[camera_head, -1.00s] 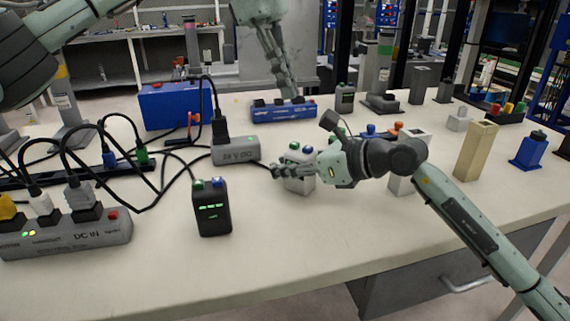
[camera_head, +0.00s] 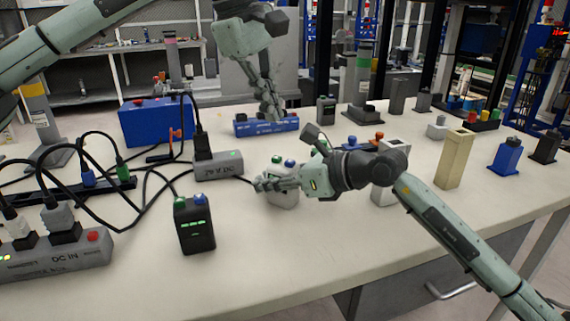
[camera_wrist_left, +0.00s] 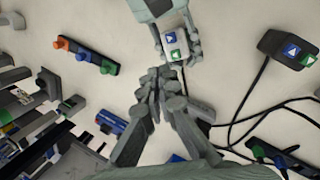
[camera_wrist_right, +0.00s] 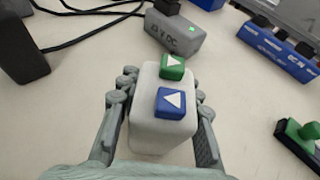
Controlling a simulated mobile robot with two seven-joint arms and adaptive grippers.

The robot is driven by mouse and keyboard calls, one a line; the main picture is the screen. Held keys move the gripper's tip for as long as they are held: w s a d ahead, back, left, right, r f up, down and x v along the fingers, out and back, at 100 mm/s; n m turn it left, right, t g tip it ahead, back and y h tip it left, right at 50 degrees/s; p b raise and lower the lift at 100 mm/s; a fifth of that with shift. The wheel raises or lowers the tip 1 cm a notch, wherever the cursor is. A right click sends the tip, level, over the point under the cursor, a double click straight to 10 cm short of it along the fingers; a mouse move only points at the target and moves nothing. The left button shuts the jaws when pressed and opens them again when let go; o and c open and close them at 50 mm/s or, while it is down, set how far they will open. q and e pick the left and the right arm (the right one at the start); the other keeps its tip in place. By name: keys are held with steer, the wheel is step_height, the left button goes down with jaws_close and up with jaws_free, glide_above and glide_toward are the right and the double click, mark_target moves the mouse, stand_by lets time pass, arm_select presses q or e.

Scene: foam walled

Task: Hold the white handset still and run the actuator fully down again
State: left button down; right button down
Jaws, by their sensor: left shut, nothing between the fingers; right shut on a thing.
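The white handset (camera_head: 284,198) stands on the table, with a green button and a blue button with white arrows on top, clear in the right wrist view (camera_wrist_right: 152,132). My right gripper (camera_head: 268,186) is shut on it, one finger along each side. My left gripper (camera_head: 272,115) is shut and empty; in the head view its fingertips overlap a blue strip behind the handset. In the left wrist view its closed fingers (camera_wrist_left: 157,80) point toward the handset (camera_wrist_left: 177,42) but appear apart from it. I cannot tell which column is the actuator.
A black handset (camera_head: 194,226) stands front left of the white one. A grey supply box (camera_head: 218,166), the blue strip (camera_head: 255,129) and cables lie behind. A beige column (camera_head: 454,160) and a pale column (camera_head: 385,187) stand right.

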mark_target(290, 163)
arm_select(q)
steer(key=shift+s+d+m+t, duration=0.15)
steer(key=shift+d+m+t, duration=0.1)
steer(key=shift+m+t, duration=0.75)
steer(key=r+m+t, duration=0.1)
steer(key=m, duration=0.1)
steer(key=s+d+r+m+t+h, duration=0.1)
steer(key=s+d+r+m+t, duration=0.1)
steer(key=m+t, duration=0.1)
steer(key=shift+d+r+m, duration=0.1)
steer(key=shift+r+m, duration=0.05)
steer(key=shift+m, duration=0.15)
steer(key=shift+f, duration=4.45)
steer(key=shift+f, duration=0.1)
steer(key=shift+f, duration=0.35)
